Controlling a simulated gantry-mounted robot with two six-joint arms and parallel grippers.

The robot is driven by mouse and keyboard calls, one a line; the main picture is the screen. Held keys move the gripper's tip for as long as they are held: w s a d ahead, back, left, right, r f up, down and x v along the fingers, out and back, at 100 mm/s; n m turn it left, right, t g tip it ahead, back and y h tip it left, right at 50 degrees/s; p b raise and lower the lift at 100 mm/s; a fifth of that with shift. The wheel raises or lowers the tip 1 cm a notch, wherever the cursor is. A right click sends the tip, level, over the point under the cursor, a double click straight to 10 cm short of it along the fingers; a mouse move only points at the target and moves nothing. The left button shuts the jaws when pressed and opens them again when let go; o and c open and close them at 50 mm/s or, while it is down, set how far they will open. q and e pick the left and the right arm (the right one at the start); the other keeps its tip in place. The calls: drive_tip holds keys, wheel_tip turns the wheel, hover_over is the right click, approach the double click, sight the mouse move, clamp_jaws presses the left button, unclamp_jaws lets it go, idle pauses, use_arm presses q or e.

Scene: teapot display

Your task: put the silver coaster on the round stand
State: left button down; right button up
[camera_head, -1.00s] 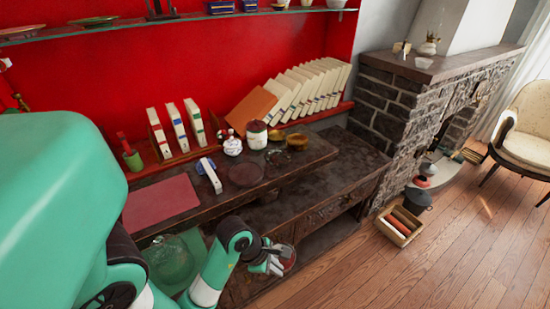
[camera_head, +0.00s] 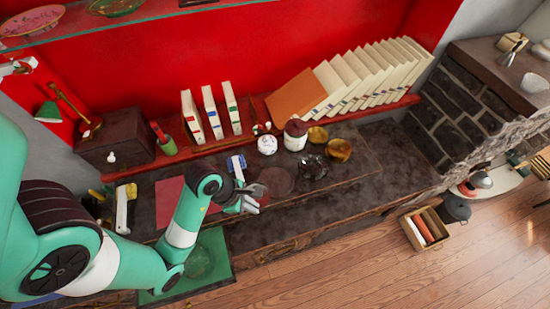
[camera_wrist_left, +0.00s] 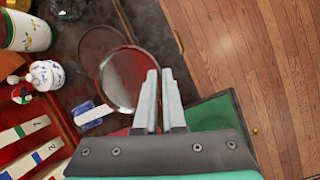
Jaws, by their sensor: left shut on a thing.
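The silver coaster (camera_wrist_left: 126,76) is a thin shiny disc in the left wrist view. My left gripper (camera_wrist_left: 160,74) is shut on its near edge. In the head view this gripper (camera_head: 252,204) is above the front part of the dark table, with the coaster (camera_head: 256,191) at its tips, small and partly hidden by the fingers. The round stand (camera_head: 278,180) looks like a dark flat disc on the table, just right of and beyond the gripper. In the wrist view the stand (camera_wrist_left: 94,44) is partly overlapped by the coaster. I cannot tell the height between them.
A blue-and-white object (camera_head: 236,163) lies close left of the stand. A dark glassy piece (camera_head: 312,167), a lidded jar (camera_head: 295,135) and a white pot (camera_head: 267,145) stand beyond it. A red mat (camera_head: 170,192) lies to the left. The table's right part is fairly clear.

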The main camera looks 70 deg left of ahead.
sight(266, 189)
use_arm(q)
drive_tip(key=shift+f, duration=0.1)
drive_tip(key=w+a+f+b, duration=0.1)
drive_tip(key=w, duration=0.1)
drive_tip(key=w+a+f+b, duration=0.1)
drive_tip(key=w+a, duration=0.1)
drive_tip(key=w+a+f+b, duration=0.1)
drive_tip(key=w+a+f, duration=0.1)
drive_tip(key=shift+a, duration=0.1)
drive_tip(key=w+a+f, duration=0.1)
drive_tip(key=w+a+f+b, duration=0.1)
drive_tip(key=f, duration=0.1)
drive_tip(key=w+a+f+b, duration=0.1)
drive_tip(key=f, duration=0.1)
drive_tip(key=shift+w+a+f, duration=0.15)
drive_tip(key=shift+w+a, duration=0.1)
drive_tip(key=shift+w, duration=0.15)
drive_tip(key=shift+w+a+f+b, duration=0.15)
drive_tip(key=shift+f+b, duration=0.9)
drive_tip(key=shift+f, duration=0.75)
